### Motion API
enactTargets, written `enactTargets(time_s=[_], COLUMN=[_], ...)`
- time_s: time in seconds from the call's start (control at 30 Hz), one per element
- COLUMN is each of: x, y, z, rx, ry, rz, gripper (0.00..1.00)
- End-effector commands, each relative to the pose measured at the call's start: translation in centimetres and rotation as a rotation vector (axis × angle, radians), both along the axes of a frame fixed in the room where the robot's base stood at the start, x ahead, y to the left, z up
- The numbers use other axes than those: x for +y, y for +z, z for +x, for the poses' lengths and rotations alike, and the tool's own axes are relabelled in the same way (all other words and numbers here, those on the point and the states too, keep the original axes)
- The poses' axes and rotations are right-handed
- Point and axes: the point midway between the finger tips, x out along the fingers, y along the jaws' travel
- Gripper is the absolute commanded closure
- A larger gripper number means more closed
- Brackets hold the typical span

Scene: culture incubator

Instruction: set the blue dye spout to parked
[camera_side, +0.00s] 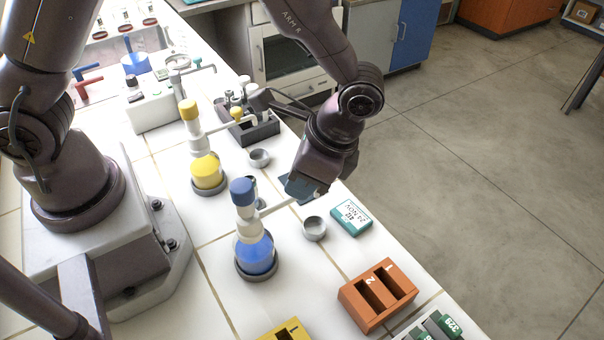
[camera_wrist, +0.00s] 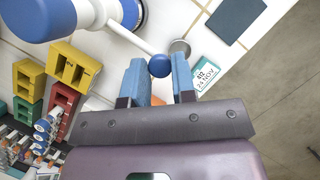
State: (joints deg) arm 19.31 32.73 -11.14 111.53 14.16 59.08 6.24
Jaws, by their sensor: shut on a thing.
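The blue dye bottle (camera_side: 256,256) stands on the bench with a blue cap (camera_side: 243,191) on its white pump top; the cap is large at the upper left of the wrist view (camera_wrist: 42,16). Its thin white spout (camera_side: 278,209) reaches right toward my gripper (camera_side: 299,192). In the wrist view the spout (camera_wrist: 130,39) ends at a round blue knob (camera_wrist: 159,66). My gripper's blue fingers (camera_wrist: 159,78) are shut on this knob, one on each side. In the side view the knob is hidden at the fingers. A small grey cup (camera_side: 314,229) stands close by, beside the spout's end.
A teal-and-white dated box (camera_side: 351,217) lies right of the cup. An orange slotted rack (camera_side: 377,295) stands in front. The yellow dye bottle (camera_side: 207,171) and another grey cup (camera_side: 260,158) stand behind. A dark flat pad (camera_wrist: 224,22) lies at upper right in the wrist view.

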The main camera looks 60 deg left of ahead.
Motion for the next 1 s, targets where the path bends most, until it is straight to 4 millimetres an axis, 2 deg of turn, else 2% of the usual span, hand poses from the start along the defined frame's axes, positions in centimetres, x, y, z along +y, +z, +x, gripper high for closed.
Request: enactTargets(time_s=[0.07,0.1,0.2,0.57,0.67,1.0], x=[-0.2,-0.2,-0.2,-0.3,-0.7,-2.8], y=[0.1,0.1,0.1,0.7,2.0,8.8], z=[0.1,0.1,0.1,0.2,0.7,2.6], rx=[-0.005,-0.005,-0.004,-0.003,-0.007,-0.007], ry=[-0.004,-0.004,-0.002,0.000,-0.001,-0.002], rz=[-0.005,-0.005,-0.004,-0.002,-0.004,-0.005], gripper=[1.00,0.68,0.50,0.50,0.50,0.50])
